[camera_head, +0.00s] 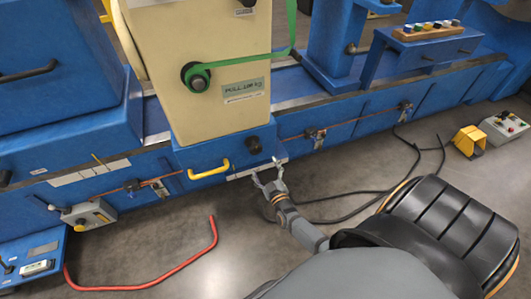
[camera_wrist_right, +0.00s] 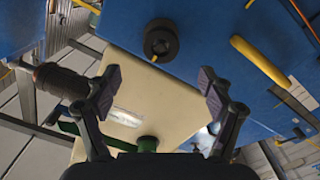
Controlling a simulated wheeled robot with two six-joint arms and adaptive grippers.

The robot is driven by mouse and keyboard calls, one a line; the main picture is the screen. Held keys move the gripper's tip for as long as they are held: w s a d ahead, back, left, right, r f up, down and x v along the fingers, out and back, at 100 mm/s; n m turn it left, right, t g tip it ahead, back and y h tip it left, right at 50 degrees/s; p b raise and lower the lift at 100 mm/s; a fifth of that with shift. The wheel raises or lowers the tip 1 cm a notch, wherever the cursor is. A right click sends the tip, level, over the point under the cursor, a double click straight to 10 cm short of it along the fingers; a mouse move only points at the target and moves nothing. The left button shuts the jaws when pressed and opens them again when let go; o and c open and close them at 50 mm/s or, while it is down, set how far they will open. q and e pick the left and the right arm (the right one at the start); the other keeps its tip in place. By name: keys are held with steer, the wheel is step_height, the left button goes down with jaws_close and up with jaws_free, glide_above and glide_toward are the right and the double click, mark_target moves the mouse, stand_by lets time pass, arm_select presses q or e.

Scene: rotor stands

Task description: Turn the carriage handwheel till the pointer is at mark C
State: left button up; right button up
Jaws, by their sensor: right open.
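The cream and blue carriage (camera_head: 205,105) stands on the blue machine bed. A round black handwheel (camera_head: 253,145) is on its lower blue front, right of a yellow handle (camera_head: 209,170). In the right wrist view the handwheel (camera_wrist_right: 160,40) is ahead, above the gap between my fingers. My right gripper (camera_head: 267,171) is open and empty, just below and right of the handwheel, apart from it. Its two spread fingers also show in the right wrist view (camera_wrist_right: 160,88). A pale strip (camera_head: 257,169) lies below the handwheel, partly behind my gripper. I cannot make out the pointer or mark C. My left gripper is out of view.
A green belt (camera_head: 291,25) runs around a black hub on the carriage. A red hose (camera_head: 190,262) and black cables lie on the floor. A grey box (camera_head: 90,214) is on the bed's left front. A yellow pedal (camera_head: 469,140) stands at right. The floor before the carriage is mostly clear.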

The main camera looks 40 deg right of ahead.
mark_target(257, 151)
steer(key=b+x, duration=0.4)
steer(key=x, duration=0.4)
steer(key=shift+f+b, duration=0.2)
steer(key=shift+b, duration=0.1)
steer(key=shift+w+r, duration=0.1)
steer(key=shift+w, duration=0.3)
steer(key=shift+s+r, duration=0.1)
steer(key=shift+r, duration=0.05)
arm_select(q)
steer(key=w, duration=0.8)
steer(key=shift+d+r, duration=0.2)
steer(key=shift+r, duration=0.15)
arm_select(e)
steer(key=c, duration=1.3)
